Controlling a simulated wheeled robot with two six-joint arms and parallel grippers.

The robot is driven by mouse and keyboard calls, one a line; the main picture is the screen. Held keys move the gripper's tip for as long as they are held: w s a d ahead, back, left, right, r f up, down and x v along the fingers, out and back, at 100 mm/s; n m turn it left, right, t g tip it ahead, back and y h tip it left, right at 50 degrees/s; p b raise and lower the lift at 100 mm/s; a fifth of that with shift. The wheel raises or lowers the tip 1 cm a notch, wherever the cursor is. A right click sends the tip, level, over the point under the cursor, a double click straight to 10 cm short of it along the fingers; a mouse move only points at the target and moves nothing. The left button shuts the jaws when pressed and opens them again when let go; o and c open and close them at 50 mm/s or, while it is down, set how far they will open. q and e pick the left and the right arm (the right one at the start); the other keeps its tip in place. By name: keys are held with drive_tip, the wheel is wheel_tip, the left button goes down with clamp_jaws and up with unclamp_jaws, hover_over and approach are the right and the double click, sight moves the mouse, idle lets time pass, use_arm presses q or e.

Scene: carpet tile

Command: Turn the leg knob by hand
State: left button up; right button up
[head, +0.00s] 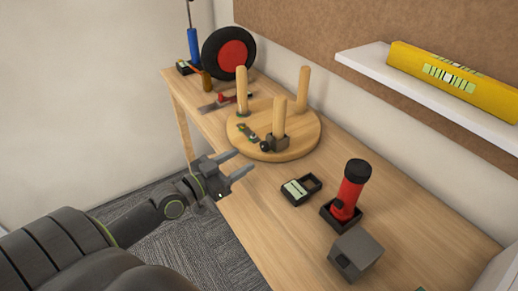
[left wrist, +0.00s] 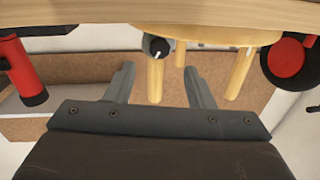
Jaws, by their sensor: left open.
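A round wooden stool top (head: 300,145) lies on the bench with three wooden legs pointing up. At the foot of the nearest leg (head: 279,118) is a small dark block (head: 281,143) with a black round knob (head: 265,147) on its side. The knob (left wrist: 158,47) also shows in the left wrist view, upside down, with a pale mark on its face. My left gripper (head: 243,161) is open and empty, short of the knob by the bench's front edge. In the left wrist view the knob appears between and beyond the fingers (left wrist: 160,70). My right gripper does not show.
A small dark tray with a pale display (head: 298,190), a red and black cylinder (head: 350,186) and a grey box (head: 355,256) stand nearer on the bench. Behind are a black and red wheel (head: 230,53) and a blue bottle (head: 194,46). A white shelf (head: 375,66) holds a yellow box (head: 455,80).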

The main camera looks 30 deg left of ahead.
sight(262, 148)
use_arm(q)
drive_tip(key=x, duration=0.7)
drive_tip(key=shift+w+d, duration=0.1)
drive_tip(key=shift+w, duration=0.15)
drive_tip(key=shift+c, duration=0.4)
drive_tip(key=c, duration=0.9)
drive_tip(key=shift+o, duration=0.2)
drive_tip(key=shift+r+n+p, duration=0.1)
drive_tip(key=shift+n+p, duration=0.45)
drive_tip(key=shift+n, duration=0.25)
drive_tip(key=shift+n+p, duration=0.3)
drive_tip(key=shift+n, duration=0.8)
drive_tip(key=o, duration=0.9)
drive_tip(key=shift+o, duration=0.2)
